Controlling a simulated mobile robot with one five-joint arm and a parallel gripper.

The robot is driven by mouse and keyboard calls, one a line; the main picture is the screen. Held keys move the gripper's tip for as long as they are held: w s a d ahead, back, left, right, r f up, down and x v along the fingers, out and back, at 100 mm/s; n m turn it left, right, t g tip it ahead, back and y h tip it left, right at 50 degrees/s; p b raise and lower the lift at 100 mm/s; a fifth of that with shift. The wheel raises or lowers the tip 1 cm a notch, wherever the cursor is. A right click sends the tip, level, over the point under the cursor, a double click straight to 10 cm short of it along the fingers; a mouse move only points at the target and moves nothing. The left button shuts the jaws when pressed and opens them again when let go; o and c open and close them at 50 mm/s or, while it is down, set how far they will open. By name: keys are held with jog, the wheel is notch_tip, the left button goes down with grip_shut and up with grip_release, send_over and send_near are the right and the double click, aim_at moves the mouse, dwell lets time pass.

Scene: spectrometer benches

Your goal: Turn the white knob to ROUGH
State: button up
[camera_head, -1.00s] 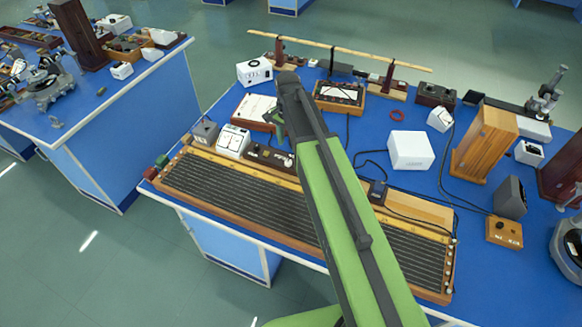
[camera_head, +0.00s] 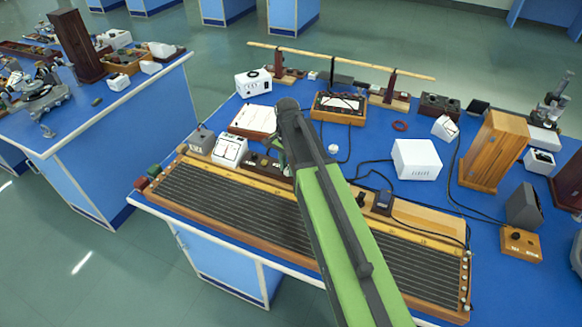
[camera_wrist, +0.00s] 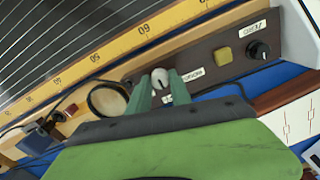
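The white knob (camera_wrist: 160,77) sits on a dark brown panel (camera_wrist: 208,54) in the wrist view. A small label (camera_wrist: 191,75), upside down and hard to read, lies just right of it. My gripper (camera_wrist: 161,82) has its two green fingers apart, one on each side of the knob. The knob shows between the fingertips; I cannot tell whether they touch it. In the head view the same dark panel (camera_head: 257,159) lies along the back of the long wired board (camera_head: 225,206), and my arm hides the knob there.
A black knob (camera_wrist: 259,50) and yellow button (camera_wrist: 223,55) share the panel. A round lens-like ring (camera_wrist: 107,101) stands left of my fingers. A white meter (camera_head: 229,151), a white box (camera_head: 416,159) and a wooden block (camera_head: 493,151) stand on the blue bench.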

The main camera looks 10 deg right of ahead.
grip_shut()
jog(key=shift+d, duration=0.6)
jog(key=shift+a, duration=0.35)
jog(key=shift+a+f, duration=0.1)
jog(key=shift+a, duration=0.2)
jog(key=o, duration=0.8)
grip_release()
jog(key=shift+s, duration=0.15)
jog(key=shift+r, duration=0.2)
